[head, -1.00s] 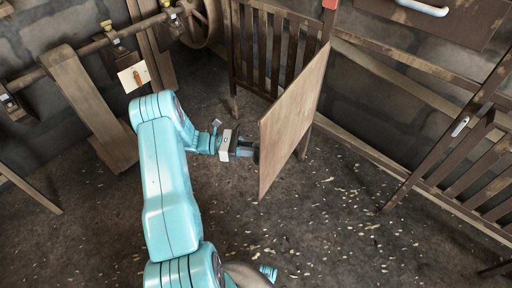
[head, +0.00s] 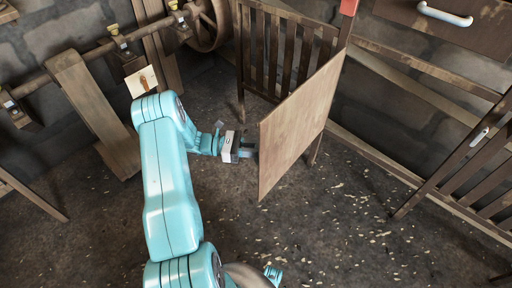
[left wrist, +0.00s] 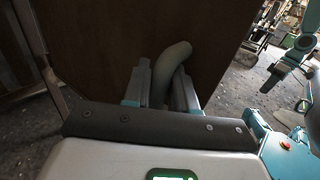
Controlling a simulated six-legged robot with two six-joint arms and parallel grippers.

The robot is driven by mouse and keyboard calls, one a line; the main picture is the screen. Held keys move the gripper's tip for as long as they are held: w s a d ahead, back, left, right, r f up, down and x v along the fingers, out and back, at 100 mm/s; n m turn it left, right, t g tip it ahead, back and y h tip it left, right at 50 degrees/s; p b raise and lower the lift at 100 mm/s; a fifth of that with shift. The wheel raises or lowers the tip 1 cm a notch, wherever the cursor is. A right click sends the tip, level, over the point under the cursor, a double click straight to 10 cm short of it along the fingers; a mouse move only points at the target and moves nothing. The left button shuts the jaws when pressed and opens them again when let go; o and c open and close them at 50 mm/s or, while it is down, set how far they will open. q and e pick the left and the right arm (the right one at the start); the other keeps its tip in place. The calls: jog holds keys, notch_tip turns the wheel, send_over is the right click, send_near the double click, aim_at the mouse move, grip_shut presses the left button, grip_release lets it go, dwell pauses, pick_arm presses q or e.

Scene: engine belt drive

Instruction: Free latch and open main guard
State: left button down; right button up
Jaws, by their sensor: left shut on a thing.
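The main guard appears to be the flat brown wooden panel (head: 298,122), standing swung out from the slatted frame (head: 285,45) behind it. Its right edge is beside the frame's right post. My left gripper (head: 250,150) is at the panel's left edge. In the left wrist view, the fingers of my left gripper (left wrist: 162,92) are shut on a grey curved handle (left wrist: 174,58), in front of the dark panel face (left wrist: 110,40). I cannot make out the latch for sure.
A slatted gate (head: 480,170) with a small white handle stands at right. A drawer-like board with a white handle (head: 445,14) is at top right. A wooden post (head: 92,115), a shaft and a wheel (head: 208,22) are at left. Open floor (head: 340,230) lies in front.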

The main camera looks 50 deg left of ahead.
pick_arm(q)
jog(key=c, duration=1.1)
grip_release()
jog(key=p+v, duration=0.1)
jog(key=v, duration=1.5)
jog(key=shift+s, duration=0.1)
jog(key=shift+a, duration=0.1)
